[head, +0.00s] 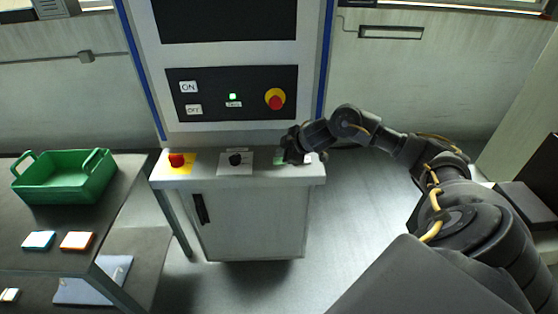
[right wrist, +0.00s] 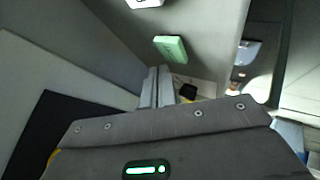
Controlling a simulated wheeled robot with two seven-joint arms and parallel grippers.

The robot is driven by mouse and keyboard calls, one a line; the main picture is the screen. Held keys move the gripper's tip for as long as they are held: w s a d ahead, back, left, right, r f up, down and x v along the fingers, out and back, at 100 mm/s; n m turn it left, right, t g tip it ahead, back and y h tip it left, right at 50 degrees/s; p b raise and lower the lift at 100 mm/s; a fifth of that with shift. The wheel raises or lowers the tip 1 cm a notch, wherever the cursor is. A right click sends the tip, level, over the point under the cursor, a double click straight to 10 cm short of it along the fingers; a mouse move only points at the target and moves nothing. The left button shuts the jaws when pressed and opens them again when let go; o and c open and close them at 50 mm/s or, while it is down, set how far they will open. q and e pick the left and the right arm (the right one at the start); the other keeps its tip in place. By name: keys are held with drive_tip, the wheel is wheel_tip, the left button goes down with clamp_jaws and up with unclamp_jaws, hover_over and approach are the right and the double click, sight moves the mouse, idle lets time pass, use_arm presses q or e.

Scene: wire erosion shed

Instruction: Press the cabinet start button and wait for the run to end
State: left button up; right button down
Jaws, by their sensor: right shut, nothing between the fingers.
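The cabinet (head: 250,222) has a ledge with a green button (head: 279,161) at its right end. The button is partly hidden by my right gripper (head: 292,158). In the right wrist view the green button (right wrist: 171,48) lies just beyond the tips of my right gripper (right wrist: 160,70), whose fingers are together with nothing between them. A narrow gap shows between the tips and the button in that view; I cannot tell the height between them. A small lamp (head: 233,97) on the upper panel glows pale green. My left gripper is not in view.
Left of the green button on the ledge are a black knob (head: 235,160) and a red button (head: 177,160) on a yellow plate. The upper panel has another red button (head: 275,99).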

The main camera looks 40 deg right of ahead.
drive_tip(key=shift+f, duration=0.1)
drive_tip(key=shift+f, duration=0.3)
drive_tip(key=shift+f, duration=0.45)
idle(0.8)
drive_tip(key=shift+r, duration=0.1)
drive_tip(key=shift+s+r+p, duration=0.1)
drive_tip(key=shift+r+p, duration=0.65)
drive_tip(key=shift+p, duration=0.05)
wheel_tip(320, 180, up, 5)
drive_tip(key=p, duration=0.5)
idle(0.5)
